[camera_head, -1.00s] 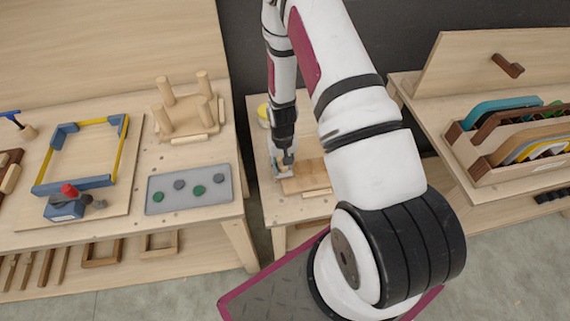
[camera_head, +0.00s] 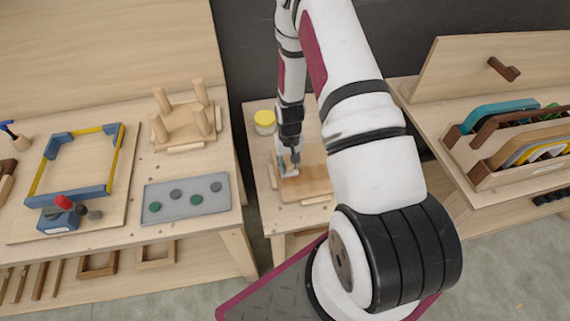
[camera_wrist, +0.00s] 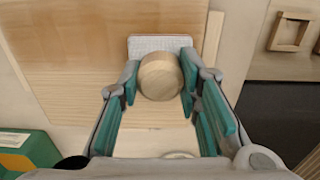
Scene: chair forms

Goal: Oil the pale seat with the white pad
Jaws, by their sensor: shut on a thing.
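The seat (camera_head: 316,180) is a flat wooden board on the middle bench. In the wrist view, the seat (camera_wrist: 75,60) is golden tan over most of its face, with a paler striped band at its near edge. My gripper (camera_head: 288,168) is over the seat's left part. In the wrist view, my gripper (camera_wrist: 160,80) is shut on the round wooden knob (camera_wrist: 161,76) of the white pad (camera_wrist: 150,43). The pad appears flat against the seat; exact contact is hidden. My arm covers the seat's right side in the head view.
A yellow-lidded jar (camera_head: 265,122) stands behind the seat. The left bench holds an upturned stool form (camera_head: 185,125), a grey tray (camera_head: 186,199) and a clamped frame (camera_head: 75,165). A rack of curved parts (camera_head: 510,145) stands right. A green box (camera_wrist: 30,155) shows at lower left.

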